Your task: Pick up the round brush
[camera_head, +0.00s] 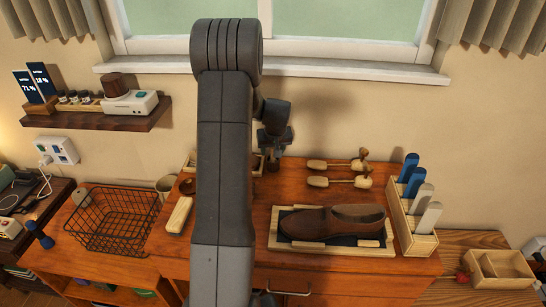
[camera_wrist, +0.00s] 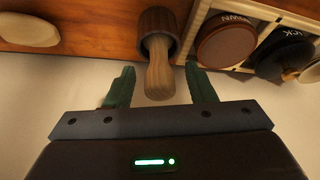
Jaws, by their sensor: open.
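The round brush has a dark brown round head and a pale wooden handle; in the wrist view (camera_wrist: 158,75) its head rests on the wooden top and its handle points toward my gripper. My gripper (camera_wrist: 160,82) is open, with one green finger on each side of the handle and a gap on both sides. In the head view my gripper (camera_head: 274,146) hangs over the back of the dresser top, just right of my arm. The brush is mostly hidden beneath it there.
Lidded tins, one dark red (camera_wrist: 226,42), sit in a pale tray close beside the brush. Wooden shoe trees (camera_head: 340,182), a brown shoe (camera_head: 332,222) on a tray and a brush holder (camera_head: 412,232) stand to the right. The wall is close behind.

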